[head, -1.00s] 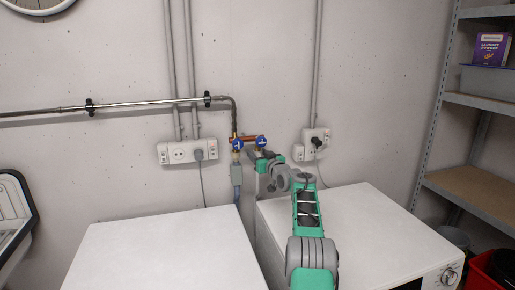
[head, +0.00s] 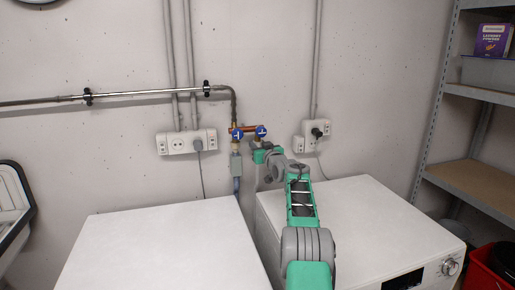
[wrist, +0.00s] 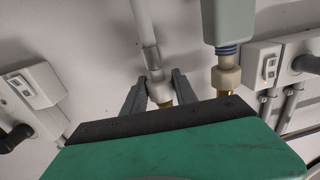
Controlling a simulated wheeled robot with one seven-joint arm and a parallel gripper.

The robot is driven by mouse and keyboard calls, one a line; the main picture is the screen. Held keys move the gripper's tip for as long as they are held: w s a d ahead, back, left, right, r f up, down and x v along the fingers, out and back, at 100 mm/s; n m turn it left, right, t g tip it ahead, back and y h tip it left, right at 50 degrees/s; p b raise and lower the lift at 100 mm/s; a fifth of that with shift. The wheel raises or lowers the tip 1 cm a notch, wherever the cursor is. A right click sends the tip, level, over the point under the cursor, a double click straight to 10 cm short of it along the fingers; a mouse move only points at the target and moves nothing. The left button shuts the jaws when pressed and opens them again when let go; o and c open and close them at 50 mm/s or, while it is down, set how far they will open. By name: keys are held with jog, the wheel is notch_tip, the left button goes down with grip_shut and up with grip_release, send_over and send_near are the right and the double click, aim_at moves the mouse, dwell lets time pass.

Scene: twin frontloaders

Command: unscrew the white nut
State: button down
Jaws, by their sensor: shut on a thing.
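The white nut (wrist: 157,74) sits at the end of a pale hose (wrist: 144,25) in the wrist view, with brass fitting showing below it. My gripper (wrist: 160,86) has one finger on each side of this nut and is shut on it. In the head view my gripper (head: 262,150) is at the right-hand tap (head: 262,132) under the pipe, and its green body hides the nut. A second, beige nut (wrist: 228,76) sits to the right in the wrist view, below a grey box (wrist: 229,18), outside the fingers.
The left blue-handled tap (head: 238,135) and its grey box (head: 236,167) are close beside my gripper. Sockets (head: 187,142) and (wrist: 30,85) are on the wall. Two white machines, left (head: 160,250) and right (head: 375,225), stand below. Shelving (head: 470,185) is at right.

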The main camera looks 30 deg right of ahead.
jog(key=shift+a+f+h+b, duration=0.1)
jog(key=shift+f+h+b, duration=0.2)
jog(key=shift+b, duration=0.1)
jog(key=shift+r+m+g+h+b, duration=0.1)
jog(key=shift+m+g+h+b, duration=0.2)
jog(key=shift+m+h+b, duration=0.5)
jog(key=shift+w+a+r+m+g+h+b, duration=0.1)
jog(key=shift+a+m+g+h+b, duration=0.15)
jog(key=shift+m+g+h+b, duration=0.6)
jog(key=shift+r+m+h+p, duration=0.15)
jog(key=shift+m+h+p, duration=0.3)
jog(key=shift+h+p, duration=0.45)
jog(key=shift+d+m+g+h, duration=0.25)
jog(key=shift+m+g+h, duration=0.15)
jog(key=shift+h, duration=0.35)
jog(key=c, duration=1.1)
grip_release()
jog(key=shift+d, duration=0.1)
